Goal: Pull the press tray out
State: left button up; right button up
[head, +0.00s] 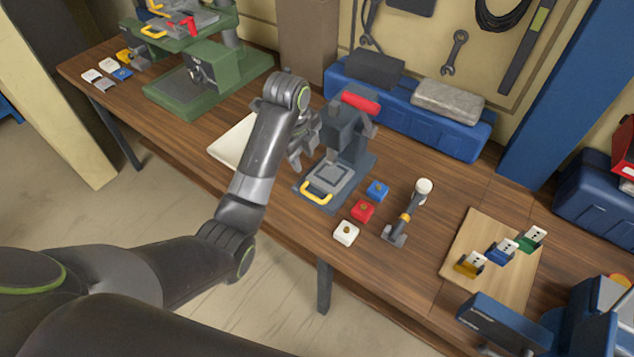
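The dark grey press (345,140) with a red-topped lever (361,102) stands at the middle of the workbench. Its flat grey press tray (331,176) lies on the base at the front, with a yellow handle (317,193) facing the bench's front edge. My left gripper (301,151) is just left of the press column, behind and above the tray and apart from the yellow handle. My forearm and wrist partly hide it, and I cannot tell whether its fingers are open. My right gripper is not in view.
Blue (377,190), red (363,211) and white (346,233) blocks sit right of the tray. A wooden board (462,245) holds several socket pieces. A green machine (205,85) stands left. A pale sheet (230,143) lies behind my forearm.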

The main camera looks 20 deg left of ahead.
pick_arm(q)
jog(key=f, duration=0.1)
jog(key=b, duration=0.2)
send_near(311, 195)
jog(key=f, duration=0.4)
jog(key=w+f, duration=0.1)
jog(key=f, duration=0.1)
jog(key=shift+d+f, duration=0.1)
jog(key=shift+d, duration=0.1)
jog(key=shift+w+f, duration=0.15)
jog(key=shift+f, duration=0.65)
jog(key=shift+c, duration=0.3)
grip_shut()
